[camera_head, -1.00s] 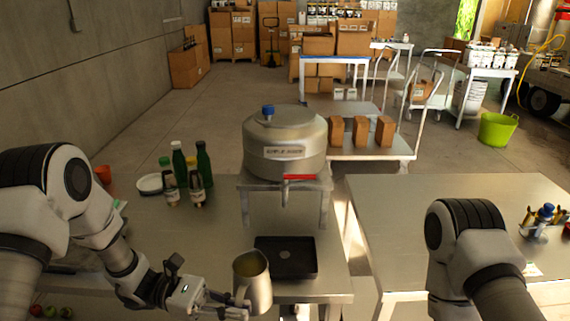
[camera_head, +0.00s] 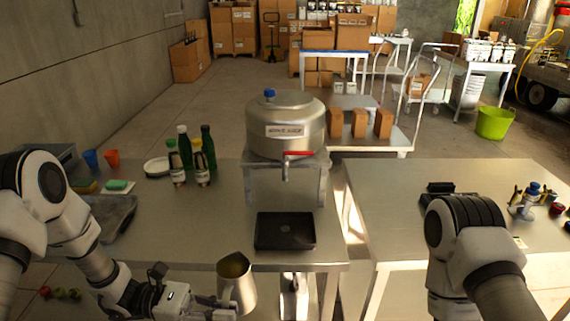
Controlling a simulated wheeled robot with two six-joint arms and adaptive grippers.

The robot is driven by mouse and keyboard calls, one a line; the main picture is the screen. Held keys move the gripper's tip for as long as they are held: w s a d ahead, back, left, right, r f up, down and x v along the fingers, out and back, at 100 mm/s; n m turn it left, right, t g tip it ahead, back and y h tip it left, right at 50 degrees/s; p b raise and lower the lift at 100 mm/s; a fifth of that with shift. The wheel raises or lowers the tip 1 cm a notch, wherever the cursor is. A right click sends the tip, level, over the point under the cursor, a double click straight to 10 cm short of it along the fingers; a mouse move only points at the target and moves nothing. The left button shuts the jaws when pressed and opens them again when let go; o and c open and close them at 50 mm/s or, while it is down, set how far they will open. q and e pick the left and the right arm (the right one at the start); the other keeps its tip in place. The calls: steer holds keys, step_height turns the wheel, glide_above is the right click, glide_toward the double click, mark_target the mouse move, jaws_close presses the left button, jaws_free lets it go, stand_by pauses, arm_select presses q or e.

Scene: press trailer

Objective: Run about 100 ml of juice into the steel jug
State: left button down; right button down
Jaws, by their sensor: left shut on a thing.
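The steel jug (camera_head: 238,284) is upright at the front edge of the left table. My left gripper (camera_head: 222,303) is shut on the jug at its left side, where the handle is. The jug's mouth faces up and its inside looks yellowish-brown; I cannot tell what is in it. The steel juice tank (camera_head: 285,142) with a blue cap stands on a metal stand (camera_head: 262,185). Its tap (camera_head: 285,170) has a red lever (camera_head: 299,153) pointing right. A black drip tray (camera_head: 285,246) lies below the tap, with the jug to its front left. My right gripper is out of view.
Several bottles (camera_head: 192,160), a white plate stack (camera_head: 157,167), cups (camera_head: 112,158) and a sponge (camera_head: 118,185) stand left of the tank. A second table (camera_head: 420,215) is at right, past a narrow gap.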

arm_select(q)
steer(key=w+a+f+n+t+y+b, duration=0.2)
steer(key=a+f+n+t, duration=0.6)
steer(key=t, duration=0.4)
steer(key=shift+f+y, duration=0.25)
steer(key=shift+y, duration=0.45)
steer(key=shift+a+b, duration=0.15)
steer(key=shift+b, duration=0.15)
